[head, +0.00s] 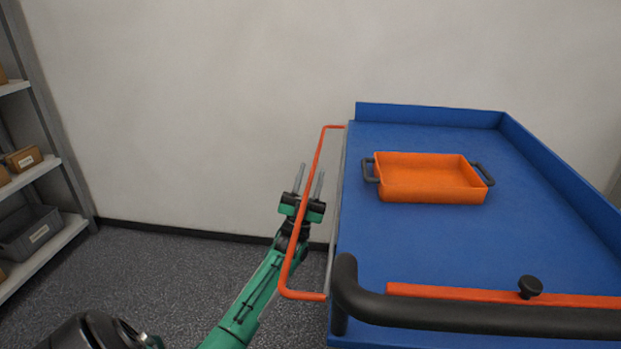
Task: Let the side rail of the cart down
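The blue cart (420,245) stands at the right. Its side rail (294,245), a thin orange bar bent in a U, runs along the cart's left side and stands out to the left of the deck edge. My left gripper (308,181) is at the rail's middle, with two grey fingers apart and pointing away from me. The rail crosses in front of the gripper's body in the picture. I cannot tell whether they touch. My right gripper is not in view.
An orange tray (430,181) with black handles sits on the deck. A black push handle (450,313), an orange strip (450,292) and a black knob (530,287) are at the near end. Shelves (40,170) stand at the far left; the floor between is clear.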

